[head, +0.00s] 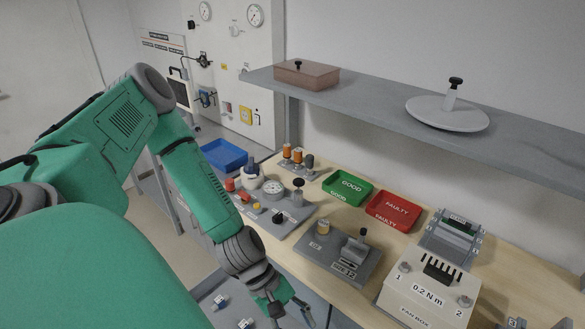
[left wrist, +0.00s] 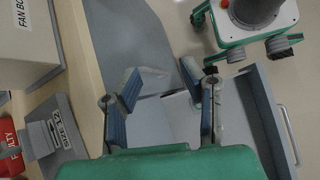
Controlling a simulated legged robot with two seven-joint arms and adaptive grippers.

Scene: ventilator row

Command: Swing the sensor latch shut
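My left gripper (head: 292,308) is low at the bottom middle of the head view, in front of the bench edge. In the left wrist view my left gripper (left wrist: 160,80) has its two fingers spread apart with nothing between them. I cannot single out the sensor latch for certain. The pale wall panel (head: 232,75) at the back left carries small fittings, among them a black handle (head: 203,60), a blue fitting (head: 207,98) and a yellow box (head: 246,116). They are small, and the gripper is far from them. My right gripper is not in view.
The wooden bench (head: 335,205) holds a green tray (head: 347,188), a red tray (head: 394,210), a SIZE 12 fixture (head: 340,256) and a fan box (head: 428,298). A grey shelf (head: 380,108) overhangs it. A blue bin (head: 224,154) stands left. Floor shows at left.

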